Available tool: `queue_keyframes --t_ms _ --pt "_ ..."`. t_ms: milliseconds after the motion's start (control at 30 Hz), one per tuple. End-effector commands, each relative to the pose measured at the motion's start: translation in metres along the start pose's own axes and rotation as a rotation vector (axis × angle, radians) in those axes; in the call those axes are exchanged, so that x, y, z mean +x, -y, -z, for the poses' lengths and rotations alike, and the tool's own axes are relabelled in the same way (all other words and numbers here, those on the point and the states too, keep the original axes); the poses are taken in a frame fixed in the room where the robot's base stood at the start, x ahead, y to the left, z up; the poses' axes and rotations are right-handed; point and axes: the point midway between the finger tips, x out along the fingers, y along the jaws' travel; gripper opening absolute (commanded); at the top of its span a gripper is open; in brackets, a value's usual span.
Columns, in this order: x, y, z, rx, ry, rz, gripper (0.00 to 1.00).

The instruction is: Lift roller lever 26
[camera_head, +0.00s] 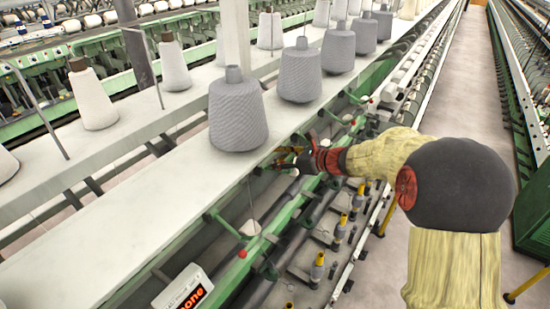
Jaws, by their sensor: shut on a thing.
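My gripper (288,158) is at the green rail of the spinning frame, just below and right of a large grey yarn cone. It is shut on a roller lever, which its fingers and wrist mostly hide. I can read no number on it. Another roller lever (226,228), green with a red knob, shows nearer to me and to the left of my gripper. More levers with red knobs run along the rail beyond my gripper.
Grey yarn cones (238,115) stand along the white shelf (95,250) above the levers. Yellow-topped spindles (317,268) stand below the rail. A white box with an orange display (185,290) is at the bottom. The aisle (455,100) on the right is clear.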

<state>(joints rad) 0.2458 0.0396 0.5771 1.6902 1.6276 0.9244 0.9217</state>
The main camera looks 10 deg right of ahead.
Motion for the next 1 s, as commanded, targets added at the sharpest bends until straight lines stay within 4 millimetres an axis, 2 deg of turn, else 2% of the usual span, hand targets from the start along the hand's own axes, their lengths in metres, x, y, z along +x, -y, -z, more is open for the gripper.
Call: queue_keyframes --t_ms 333,367,900,1000 --pt "0.0004 -0.0004 0.0020 0.001 -0.003 -0.001 0.00" --pt "0.0004 -0.0004 0.0020 0.001 -0.003 -0.001 0.38" --pt "0.0000 0.0001 0.0008 0.001 -0.001 0.000 0.68" --pt "0.0000 0.0001 0.0008 0.001 -0.001 0.000 0.69"
